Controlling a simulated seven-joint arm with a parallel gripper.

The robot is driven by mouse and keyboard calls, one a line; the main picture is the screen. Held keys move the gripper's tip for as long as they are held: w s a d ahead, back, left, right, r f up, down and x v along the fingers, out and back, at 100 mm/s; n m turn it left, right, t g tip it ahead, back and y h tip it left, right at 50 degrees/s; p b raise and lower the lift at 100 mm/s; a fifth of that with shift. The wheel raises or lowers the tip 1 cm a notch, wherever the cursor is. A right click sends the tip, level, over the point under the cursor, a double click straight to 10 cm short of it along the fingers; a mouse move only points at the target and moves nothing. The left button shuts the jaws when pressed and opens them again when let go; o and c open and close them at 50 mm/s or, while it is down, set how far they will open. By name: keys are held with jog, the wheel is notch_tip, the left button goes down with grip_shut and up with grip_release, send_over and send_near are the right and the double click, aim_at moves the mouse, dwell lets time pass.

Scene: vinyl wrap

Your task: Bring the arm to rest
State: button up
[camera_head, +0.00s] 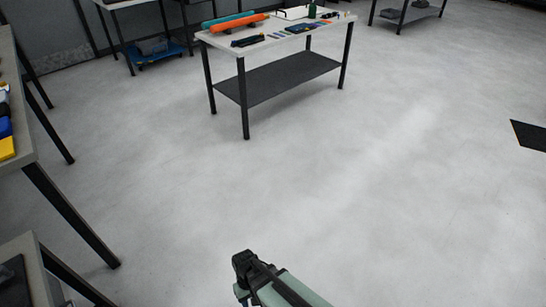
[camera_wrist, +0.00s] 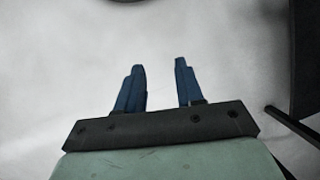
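My gripper shows in the wrist view (camera_wrist: 160,88) with two blue fingers held apart and nothing between them. Pale grey floor lies beyond the fingertips. In the head view part of my arm, pale green with a black end, shows at the bottom middle over bare floor; the fingers cannot be made out there. It is apart from the tables.
A work table (camera_head: 222,42) with rolls and small tools stands at the back middle, with a dark lower shelf (camera_head: 280,80). Another table (camera_head: 18,85) runs along the left edge, and a lower one (camera_head: 38,270) stands at the bottom left. The floor (camera_head: 340,180) between is clear.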

jog(key=s+d+f+m+g, duration=0.1)
jog(key=s+d, duration=0.4)
jog(key=d, duration=0.8)
jog(key=s+d+f+m+g+y, duration=0.1)
jog(key=s+d+f+m, duration=0.3)
jog(key=d, duration=1)
jog(key=shift+s+m+g, duration=0.35)
jog(key=shift+m+g, duration=0.35)
jog(key=shift+m, duration=0.3)
